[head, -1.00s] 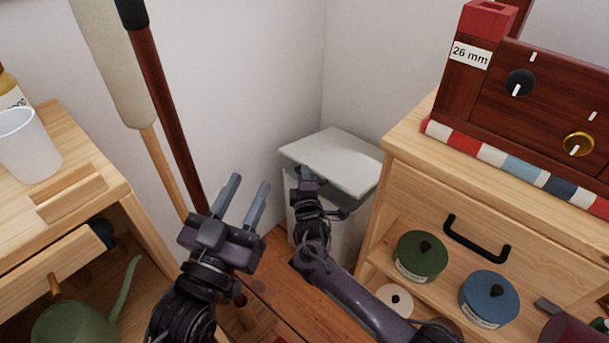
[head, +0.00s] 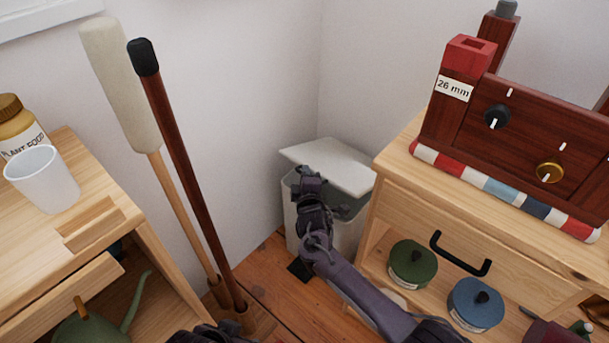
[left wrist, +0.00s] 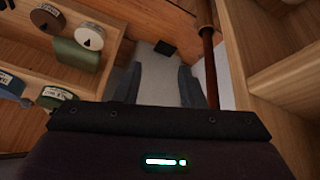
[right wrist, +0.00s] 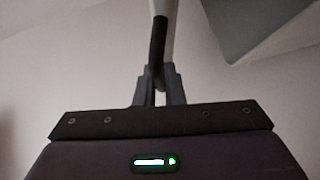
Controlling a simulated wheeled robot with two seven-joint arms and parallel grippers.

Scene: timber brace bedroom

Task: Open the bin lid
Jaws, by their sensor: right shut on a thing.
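The pale grey bin (head: 293,220) stands in the corner beside the wooden cabinet. Its whitish lid (head: 335,163) is tilted, with its front edge raised and a dark gap under it. My right gripper (head: 307,176) is at the lid's front left edge. In the right wrist view the right gripper (right wrist: 159,78) is shut on a dark handle (right wrist: 158,42) at a pale edge. My arm hides part of the bin's front. In the left wrist view my left gripper (left wrist: 158,78) is open and empty. In the head view only a bit of the left arm shows at the bottom.
A dark red pole (head: 185,175) and a pale-headed pole (head: 120,85) lean at the left. The cabinet (head: 400,180) at the right holds a green tin (head: 412,268) and a blue tin (head: 475,308). A black pad (head: 300,270) lies on the floor by the bin.

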